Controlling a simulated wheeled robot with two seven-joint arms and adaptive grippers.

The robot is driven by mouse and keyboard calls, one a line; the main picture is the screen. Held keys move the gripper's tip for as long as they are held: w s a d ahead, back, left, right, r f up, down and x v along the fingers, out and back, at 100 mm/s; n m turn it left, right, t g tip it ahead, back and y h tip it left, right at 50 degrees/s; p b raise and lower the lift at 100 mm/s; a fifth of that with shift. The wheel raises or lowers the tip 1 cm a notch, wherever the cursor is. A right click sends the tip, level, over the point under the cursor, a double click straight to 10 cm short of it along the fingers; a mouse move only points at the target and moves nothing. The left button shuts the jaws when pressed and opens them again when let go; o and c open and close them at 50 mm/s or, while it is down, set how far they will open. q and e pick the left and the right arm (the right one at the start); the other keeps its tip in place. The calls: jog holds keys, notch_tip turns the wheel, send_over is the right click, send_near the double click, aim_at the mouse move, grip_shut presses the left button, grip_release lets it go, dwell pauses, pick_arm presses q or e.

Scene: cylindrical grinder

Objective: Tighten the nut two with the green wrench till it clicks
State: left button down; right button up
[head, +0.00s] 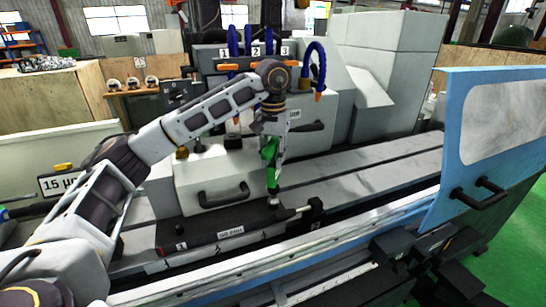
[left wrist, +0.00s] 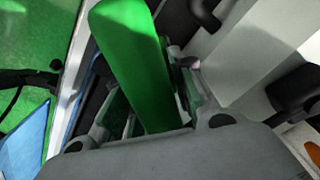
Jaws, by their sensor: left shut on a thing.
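The green wrench (head: 269,152) is upright in my left gripper (head: 276,138), with its grey lower end pointing down over the machine bed. In the left wrist view the wrench's green handle (left wrist: 133,55) lies between the two fingers of my left gripper (left wrist: 150,105), which are shut on it. A small metal nut (head: 273,201) stands on the dark base plate under the wrench's lower end. I cannot tell if the wrench is seated on it, and I cannot read a number beside it. My right gripper is not in view.
A grey housing with a black handle (head: 224,195) stands left of the wrench. A small lever (head: 300,210) lies to its right. Blue hoses (head: 318,66) hang behind the arm. A blue door (head: 505,125) stands at the right. The rear bed (head: 370,168) is clear.

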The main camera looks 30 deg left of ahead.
aim_at(273, 140)
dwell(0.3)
pick_arm(q)
jog(key=shift+w+r+p, duration=0.15)
jog(key=shift+r+p, duration=0.3)
jog(key=shift+p, duration=0.05)
jog(key=shift+r+p, duration=0.3)
jog(key=shift+r, duration=0.3)
jog(key=shift+r+p, duration=0.95)
jog(key=shift+r, duration=0.5)
